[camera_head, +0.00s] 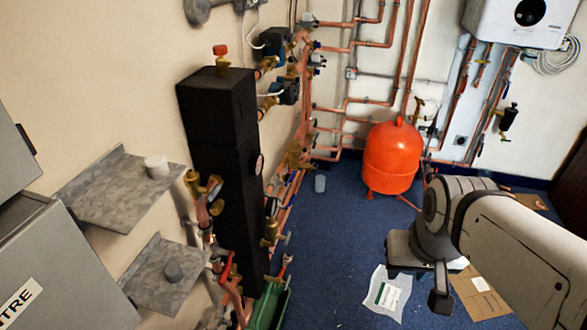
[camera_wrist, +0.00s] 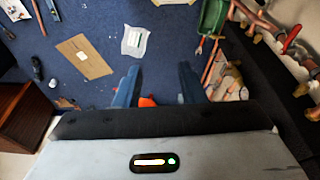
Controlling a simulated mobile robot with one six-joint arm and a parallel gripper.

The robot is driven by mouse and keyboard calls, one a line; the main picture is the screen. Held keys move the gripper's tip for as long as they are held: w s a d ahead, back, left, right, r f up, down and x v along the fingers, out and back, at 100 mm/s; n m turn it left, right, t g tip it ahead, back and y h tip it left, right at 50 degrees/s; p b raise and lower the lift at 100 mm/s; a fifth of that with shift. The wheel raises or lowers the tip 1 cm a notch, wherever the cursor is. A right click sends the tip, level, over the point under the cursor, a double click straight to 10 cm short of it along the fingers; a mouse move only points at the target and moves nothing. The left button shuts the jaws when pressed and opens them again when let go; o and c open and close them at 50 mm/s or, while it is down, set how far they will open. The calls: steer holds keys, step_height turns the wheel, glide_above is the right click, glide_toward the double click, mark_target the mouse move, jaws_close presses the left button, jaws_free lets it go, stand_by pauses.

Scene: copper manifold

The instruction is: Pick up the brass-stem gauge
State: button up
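My gripper (camera_wrist: 158,80) shows in the wrist view with its two fingers spread wide apart and nothing between them. In the head view my gripper (camera_head: 426,284) hangs over the blue floor at the right, clear of the wall and shelves. A small round dial (camera_head: 258,163) sits on the right side of the tall black column, well left of my gripper; it looks like a gauge. Its stem is too small to make out, so I cannot tell whether it is the brass-stem gauge. No loose gauge can be clearly made out in either view.
Copper pipes and valves surround the black column (camera_head: 225,130). A red tank (camera_head: 392,158) stands behind. A green crate (camera_head: 269,304), a white packet (camera_head: 389,293) and cardboard (camera_head: 480,293) lie on the floor.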

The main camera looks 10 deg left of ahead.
steer(key=shift+w+d, duration=0.1)
steer(key=shift+d, duration=0.1)
steer(key=shift+o, duration=0.6)
steer(key=shift+w+f, duration=0.15)
steer(key=shift+w, duration=0.05)
steer(key=w+a+f+n+t+b, duration=0.1)
steer(key=w+a+f+t+b, duration=0.25)
steer(key=w+f+b, duration=0.7)
steer(key=n+t+y+b, duration=0.7)
steer(key=y+b, duration=0.4)
steer(key=b, duration=0.7)
glide_toward(273, 219)
steer(key=w+a+t, duration=0.1)
steer(key=w+a, duration=0.1)
steer(key=a, duration=0.1)
steer(key=shift+m, duration=0.3)
steer(key=x, duration=0.5)
steer(key=b+x, duration=0.1)
steer(key=x, duration=0.1)
steer(key=shift+w+d+f, duration=0.1)
steer(key=shift+w+f, duration=0.3)
steer(key=shift+w, duration=0.05)
